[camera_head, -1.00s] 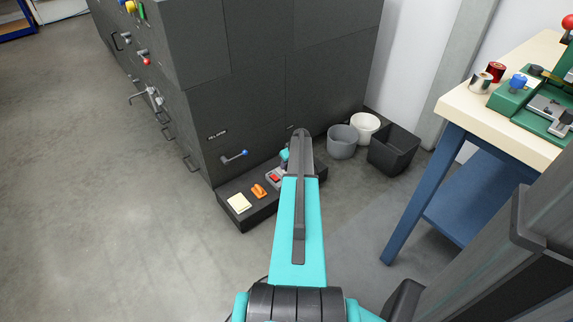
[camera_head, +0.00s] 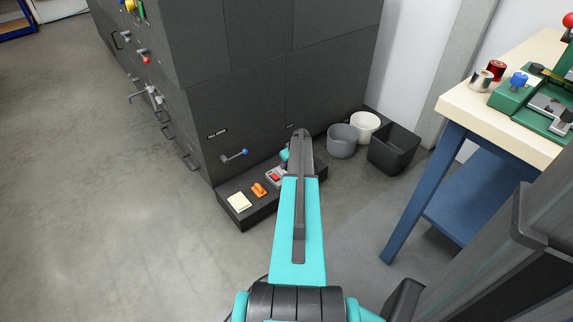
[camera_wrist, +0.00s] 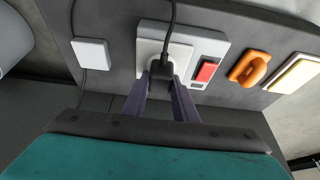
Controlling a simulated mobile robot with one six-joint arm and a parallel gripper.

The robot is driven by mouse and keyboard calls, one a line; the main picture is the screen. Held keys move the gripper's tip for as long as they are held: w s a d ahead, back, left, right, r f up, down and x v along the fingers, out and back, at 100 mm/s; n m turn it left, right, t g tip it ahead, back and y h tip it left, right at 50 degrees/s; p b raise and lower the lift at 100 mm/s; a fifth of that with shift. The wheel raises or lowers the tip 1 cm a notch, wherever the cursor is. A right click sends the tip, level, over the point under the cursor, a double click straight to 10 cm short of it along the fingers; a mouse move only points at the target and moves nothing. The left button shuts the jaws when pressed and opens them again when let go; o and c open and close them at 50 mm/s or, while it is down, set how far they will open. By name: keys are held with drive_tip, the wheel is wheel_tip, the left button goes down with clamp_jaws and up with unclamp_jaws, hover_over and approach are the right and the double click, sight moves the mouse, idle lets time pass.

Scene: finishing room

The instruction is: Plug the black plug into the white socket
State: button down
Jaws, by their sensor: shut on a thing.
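The black plug (camera_wrist: 162,69) is held between the fingertips of my gripper (camera_wrist: 161,84) in the wrist view, with its black cord running up and away. The white socket (camera_wrist: 147,50) is directly behind the plug, on a light plate that also carries a red switch (camera_wrist: 206,70). The plug overlaps the socket face; I cannot tell how deep its pins sit. In the head view my arm hides the plug and socket, and only the red switch (camera_head: 275,177) shows beside the arm.
An orange handle (camera_wrist: 248,68) and a cream block (camera_wrist: 295,73) sit beside the switch on the dark ledge (camera_head: 245,222). A white box (camera_wrist: 91,53) is on the other side. Grey and white buckets (camera_head: 342,141) and a black bin (camera_head: 393,150) stand right of my arm.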

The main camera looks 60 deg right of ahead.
drive_tip(key=shift+f, duration=0.25)
idle(0.7)
drive_tip(key=c, duration=2.1)
unclamp_jaws()
drive_tip(key=o, duration=1.3)
drive_tip(key=shift+o, duration=0.2)
drive_tip(key=shift+r, duration=0.15)
drive_tip(key=shift+r+p, duration=1.45)
drive_tip(key=shift+r, duration=1.9)
